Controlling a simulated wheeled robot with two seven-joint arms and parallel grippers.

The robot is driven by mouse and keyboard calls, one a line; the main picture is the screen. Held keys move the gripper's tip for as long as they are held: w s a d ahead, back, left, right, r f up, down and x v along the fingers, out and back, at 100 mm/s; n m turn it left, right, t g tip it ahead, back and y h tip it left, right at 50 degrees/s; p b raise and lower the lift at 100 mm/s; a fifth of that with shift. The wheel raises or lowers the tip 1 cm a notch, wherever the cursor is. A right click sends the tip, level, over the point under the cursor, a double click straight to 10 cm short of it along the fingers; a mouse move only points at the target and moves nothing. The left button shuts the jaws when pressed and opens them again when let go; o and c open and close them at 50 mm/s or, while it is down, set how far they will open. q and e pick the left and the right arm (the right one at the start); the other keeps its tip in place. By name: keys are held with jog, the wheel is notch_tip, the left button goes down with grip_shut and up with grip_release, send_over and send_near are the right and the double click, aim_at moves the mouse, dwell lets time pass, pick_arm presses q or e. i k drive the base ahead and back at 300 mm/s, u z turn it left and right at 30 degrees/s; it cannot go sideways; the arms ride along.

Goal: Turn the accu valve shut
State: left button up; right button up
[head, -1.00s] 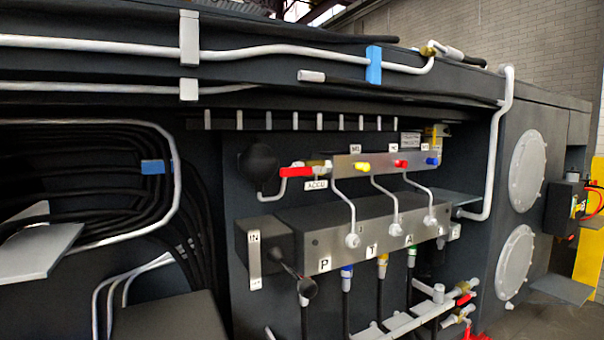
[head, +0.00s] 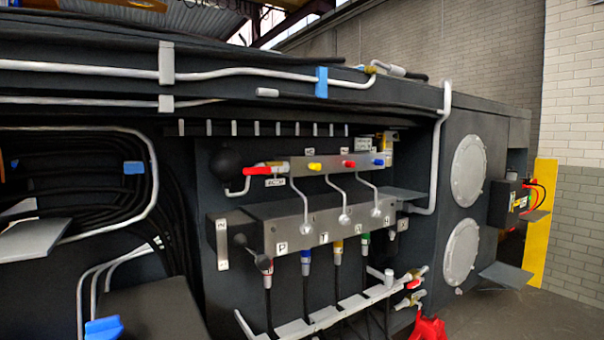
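The handle lies roughly level, in line with the pipe. A white label reading ACCU (head: 275,182) sits just below it. Neither of my grippers shows in the head view.
A manifold block (head: 290,230) with marked ports stands below, with pipes and hoses. Open floor lies at the right.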

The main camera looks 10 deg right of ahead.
aim_at(249, 171)
jog(key=z, duration=0.7)
jog(key=i, duration=0.6)
